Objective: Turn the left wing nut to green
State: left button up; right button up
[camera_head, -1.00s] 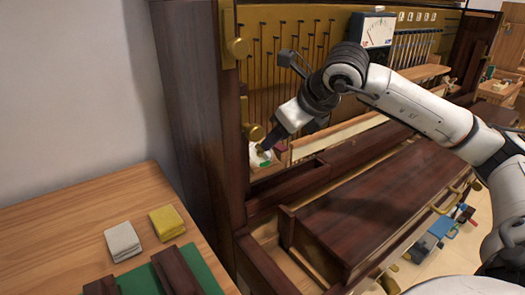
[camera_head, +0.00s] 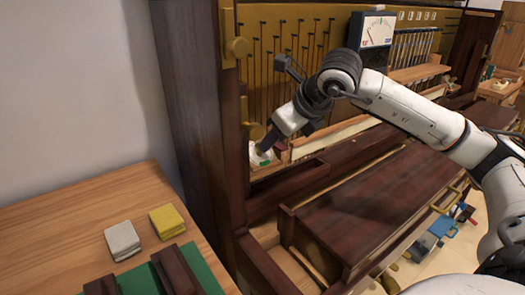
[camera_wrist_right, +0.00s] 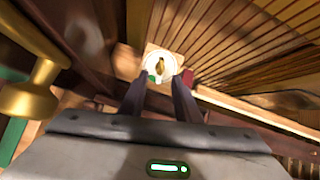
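The left wing nut (camera_wrist_right: 160,65) is a small brass piece at the middle of a round white dial (camera_wrist_right: 149,66) in the right wrist view. A green mark (camera_wrist_right: 152,79) shows at the dial's lower left there. In the head view the white dial (camera_head: 257,155) sits inside the piano's left end, and my gripper hides the nut. My right gripper (camera_wrist_right: 159,90) is open, its two dark fingers apart and pointing at the dial. The nut shows beyond the gap between the fingertips, apparently not gripped. In the head view the right gripper (camera_head: 265,146) is close to the dial. My left gripper is not in view.
A meter (camera_head: 373,31) stands at the back.

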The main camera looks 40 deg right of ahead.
aim_at(267, 153)
jog(key=shift+b+x, duration=0.45)
jog(key=shift+x, duration=2.6)
jog(key=shift+s+r, duration=0.4)
jog(key=shift+r, duration=0.15)
